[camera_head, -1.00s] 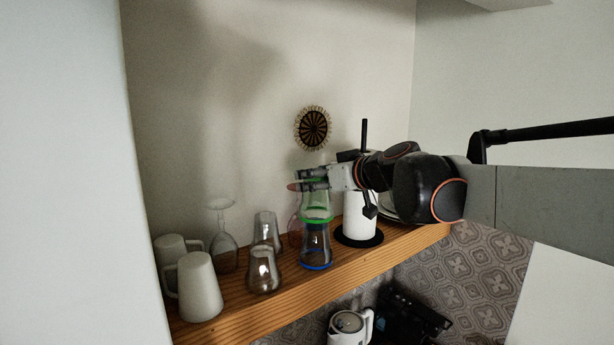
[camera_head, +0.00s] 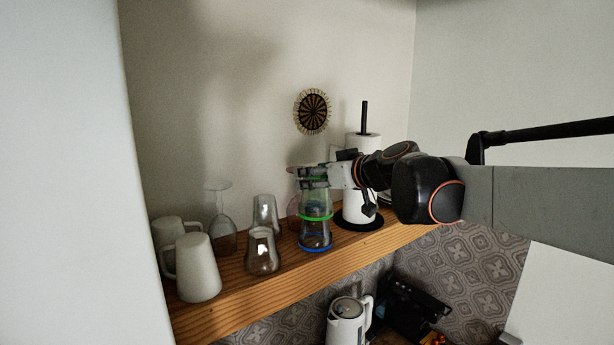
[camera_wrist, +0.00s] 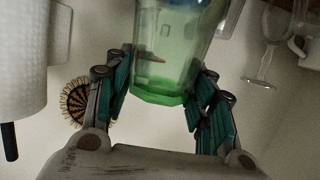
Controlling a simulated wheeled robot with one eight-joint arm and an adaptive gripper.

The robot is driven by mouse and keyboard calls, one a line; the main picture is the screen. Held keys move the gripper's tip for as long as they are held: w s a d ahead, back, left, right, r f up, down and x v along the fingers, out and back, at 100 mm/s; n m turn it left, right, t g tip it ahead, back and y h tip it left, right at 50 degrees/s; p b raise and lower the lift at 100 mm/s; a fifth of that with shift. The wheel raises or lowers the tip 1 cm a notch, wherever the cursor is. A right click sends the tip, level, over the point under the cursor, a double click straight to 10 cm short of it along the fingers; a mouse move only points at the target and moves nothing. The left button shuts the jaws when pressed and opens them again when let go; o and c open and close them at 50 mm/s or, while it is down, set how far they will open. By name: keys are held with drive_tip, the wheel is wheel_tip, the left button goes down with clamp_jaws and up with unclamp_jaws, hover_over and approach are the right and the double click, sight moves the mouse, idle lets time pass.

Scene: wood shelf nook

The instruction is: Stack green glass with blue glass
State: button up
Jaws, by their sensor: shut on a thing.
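The green-tinted glass (camera_head: 315,202), with a green ring low on it, is held in my gripper (camera_head: 314,178) by its upper end. The blue glass (camera_head: 315,241), with a blue ring at its base, stands on the wooden shelf right below. The lower end of the green glass overlaps the top of the blue glass, seemingly inside it; the clear walls make the exact contact hard to tell.
The shelf (camera_head: 335,248) also holds a reddish glass (camera_head: 293,211) close behind, clear tumblers (camera_head: 262,253), an upside-down wine glass (camera_head: 222,228) and white mugs (camera_head: 197,270) to the left. A paper towel roll (camera_head: 357,211) stands close on the right. A kettle (camera_head: 346,320) is below.

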drive_tip(key=shift+f+b, duration=0.4)
drive_tip(key=shift+f, duration=0.25)
drive_tip(key=o, duration=1.3)
drive_tip(key=shift+d, duration=0.1)
drive_tip(key=v, duration=1.1)
drive_tip(key=s+d+f+m+g+h+b, duration=0.1)
drive_tip(key=s+f+b, duration=0.7)
drive_tip(key=f, duration=1)
drive_tip(key=s+d+f+m+g+h+b, duration=0.2)
drive_tip(key=s+f+b, duration=0.7)
drive_tip(key=f, duration=0.9)
drive_tip(key=s+d+f+m+g+h+b, duration=0.2)
drive_tip(key=s+d+f+h+b, duration=0.3)
drive_tip(key=f, duration=1.4)
drive_tip(key=s+m+b, duration=0.1)
drive_tip(key=s+b, duration=0.3)
drive_tip(key=b, duration=0.3)
drive_tip(key=shift+d+m, duration=0.2)
drive_tip(key=shift+m, duration=0.2)
